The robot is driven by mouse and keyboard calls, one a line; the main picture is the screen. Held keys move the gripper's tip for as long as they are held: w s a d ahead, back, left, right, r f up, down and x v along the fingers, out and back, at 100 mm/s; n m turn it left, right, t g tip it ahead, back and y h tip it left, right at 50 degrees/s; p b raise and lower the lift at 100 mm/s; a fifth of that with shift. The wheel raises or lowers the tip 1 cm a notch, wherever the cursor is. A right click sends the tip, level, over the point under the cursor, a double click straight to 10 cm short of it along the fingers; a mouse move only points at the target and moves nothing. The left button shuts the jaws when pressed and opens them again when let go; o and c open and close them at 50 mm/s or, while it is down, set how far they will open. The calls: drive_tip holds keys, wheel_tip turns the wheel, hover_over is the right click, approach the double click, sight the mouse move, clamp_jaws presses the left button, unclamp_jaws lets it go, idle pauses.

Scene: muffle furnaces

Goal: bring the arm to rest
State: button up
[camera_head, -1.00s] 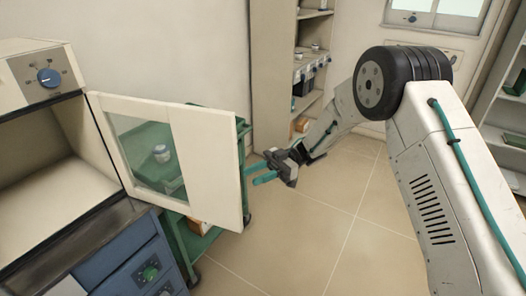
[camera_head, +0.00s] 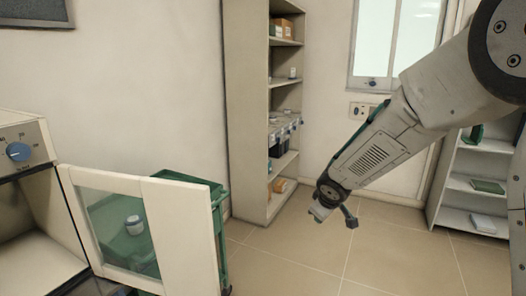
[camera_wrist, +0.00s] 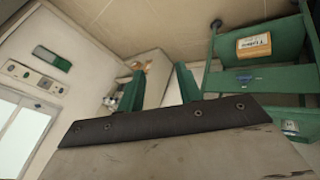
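In the wrist view my gripper (camera_wrist: 159,82) shows its two green fingers standing apart with nothing between them, so it is open and empty. In the head view my arm reaches in from the upper right and slopes down to its wrist end near the middle right; the fingers cannot be made out there. The wrist end hangs over bare floor, to the right of the open furnace door and apart from it.
The furnace (camera_head: 28,138) stands at left, its windowed door (camera_head: 182,238) open, with a green cart (camera_head: 218,192) behind it. A tall shelf (camera_head: 247,120) stands at the back, and a low shelf (camera_head: 455,217) at right. The tiled floor (camera_head: 300,240) between is clear.

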drive_tip(key=s+d+r+m+g+h, duration=0.1)
drive_tip(key=s+d+r+m+g, duration=0.2)
drive_tip(key=s, duration=0.5)
drive_tip(key=s+d+r+m+g+h, duration=0.1)
drive_tip(key=s+d+r, duration=0.3)
drive_tip(key=s, duration=0.5)
drive_tip(key=s+r+m+y, duration=0.1)
drive_tip(key=s+r+m, duration=0.1)
drive_tip(key=s, duration=0.9)
drive_tip(key=s+d+r+m+g+y, duration=0.1)
drive_tip(key=s+r, duration=0.3)
drive_tip(key=s, duration=0.8)
drive_tip(key=shift+s+d+m+g+y, duration=0.25)
drive_tip(key=shift+s+m+g+y, duration=0.05)
drive_tip(key=shift+m, duration=0.5)
